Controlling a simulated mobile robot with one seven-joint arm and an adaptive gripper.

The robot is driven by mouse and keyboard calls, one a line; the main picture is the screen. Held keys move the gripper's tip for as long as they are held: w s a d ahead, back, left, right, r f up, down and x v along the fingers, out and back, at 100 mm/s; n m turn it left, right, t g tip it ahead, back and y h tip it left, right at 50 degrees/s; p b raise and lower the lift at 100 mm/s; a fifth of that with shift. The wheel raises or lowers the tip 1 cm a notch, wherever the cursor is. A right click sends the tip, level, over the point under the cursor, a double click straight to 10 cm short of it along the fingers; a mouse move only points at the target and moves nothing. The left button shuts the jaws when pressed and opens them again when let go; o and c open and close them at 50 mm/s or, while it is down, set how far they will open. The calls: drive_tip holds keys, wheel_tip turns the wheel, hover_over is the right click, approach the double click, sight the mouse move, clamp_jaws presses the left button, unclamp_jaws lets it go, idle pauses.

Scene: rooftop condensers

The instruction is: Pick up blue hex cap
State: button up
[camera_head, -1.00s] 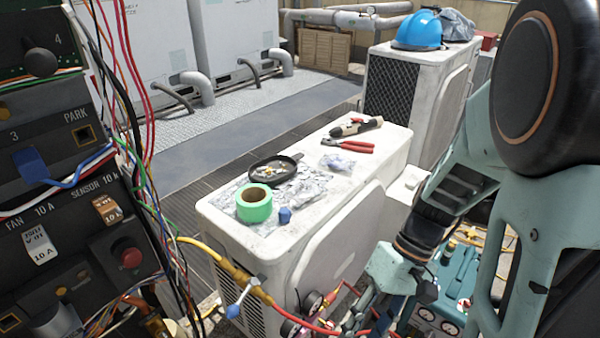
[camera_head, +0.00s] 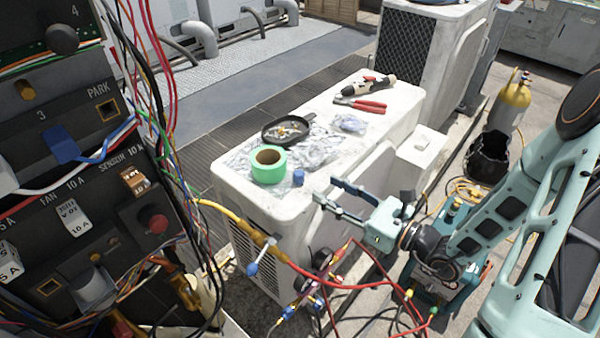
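The small blue hex cap (camera_head: 298,177) sits near the front edge of the white condenser's top (camera_head: 390,122), just right of a green tape roll (camera_head: 268,165). My gripper (camera_head: 334,196) is to the right of the cap, beside the condenser's front right side. Its two dark fingers point left toward the cap and are spread apart, with nothing between them. The gripper does not touch the cap.
A black dish of small parts (camera_head: 288,131), crumpled foil (camera_head: 240,158), red-handled pliers (camera_head: 360,104) and a small clear bag (camera_head: 350,123) share the condenser top. Hoses and gauges (camera_head: 322,260) hang in front. A wired panel (camera_head: 80,190) fills the left.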

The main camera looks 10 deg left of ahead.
sight(303, 175)
drive_tip(key=b+x, duration=0.1)
drive_tip(key=x, duration=0.9)
drive_tip(key=shift+w+a, duration=0.1)
drive_tip(key=shift+c, duration=0.7)
drive_tip(key=c, duration=0.7)
